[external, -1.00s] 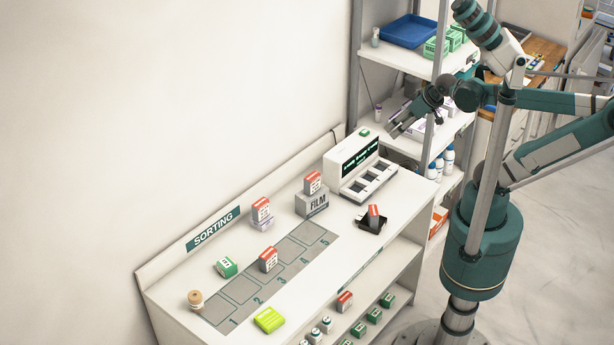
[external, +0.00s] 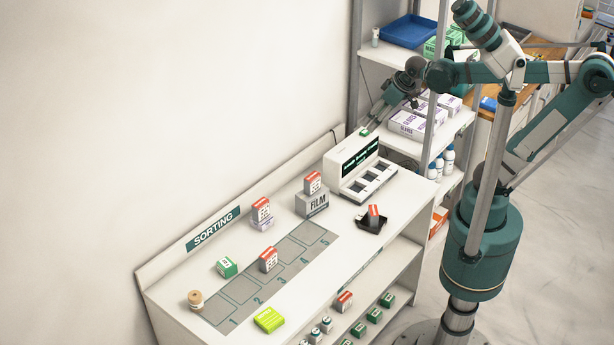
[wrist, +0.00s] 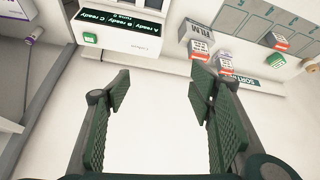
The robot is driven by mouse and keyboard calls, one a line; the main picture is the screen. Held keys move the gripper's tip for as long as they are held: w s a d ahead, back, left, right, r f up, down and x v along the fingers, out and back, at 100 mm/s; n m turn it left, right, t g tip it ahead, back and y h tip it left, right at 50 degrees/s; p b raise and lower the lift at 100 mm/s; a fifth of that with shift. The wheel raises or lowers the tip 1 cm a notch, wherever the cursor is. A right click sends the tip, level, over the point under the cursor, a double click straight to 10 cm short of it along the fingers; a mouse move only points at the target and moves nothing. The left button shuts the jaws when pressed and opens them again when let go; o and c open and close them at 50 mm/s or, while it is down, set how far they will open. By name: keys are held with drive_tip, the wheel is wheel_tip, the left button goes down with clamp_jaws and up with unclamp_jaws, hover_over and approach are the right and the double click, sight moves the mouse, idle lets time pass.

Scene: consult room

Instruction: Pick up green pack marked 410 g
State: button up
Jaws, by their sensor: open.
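A small green and white pack (external: 364,132) lies on top of the white display machine (external: 345,160) on the counter; in the wrist view the pack (wrist: 90,38) is at the upper left. Another green and white pack (external: 227,267) stands on the counter left of the numbered squares. I cannot read a weight on any pack. My gripper (external: 371,124) points down close to the machine's top, behind or above the small pack. In the wrist view my gripper (wrist: 162,84) is open and empty, with the small pack outside its fingers to the upper left.
The back wall is close to my gripper. Shelving with glove boxes (external: 417,122) stands right of the machine. Red and white boxes (external: 268,260), a grey film box (external: 312,203) and a black tray (external: 371,226) are on the counter. Several green packs (external: 374,315) sit on the lower shelf.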

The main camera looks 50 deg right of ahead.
drive_tip(key=w+a+n+g, duration=0.2)
drive_tip(key=w+a+n, duration=0.2)
drive_tip(key=w+a, duration=0.9)
drive_tip(key=n+g+b, duration=0.3)
drive_tip(key=n+g, duration=0.1)
drive_tip(key=n, duration=0.5)
hover_over(226, 263)
drive_tip(key=shift+h, duration=0.4)
drive_tip(key=f, duration=3.1)
drive_tip(key=shift+d+f, duration=0.2)
drive_tip(key=shift+f, duration=0.15)
drive_tip(key=shift+a+f, duration=0.15)
drive_tip(key=shift+f, duration=0.05)
drive_tip(key=shift+f, duration=0.1)
drive_tip(key=shift+f+p, duration=0.3)
drive_tip(key=shift+f, duration=0.85)
drive_tip(key=shift+f, duration=0.15)
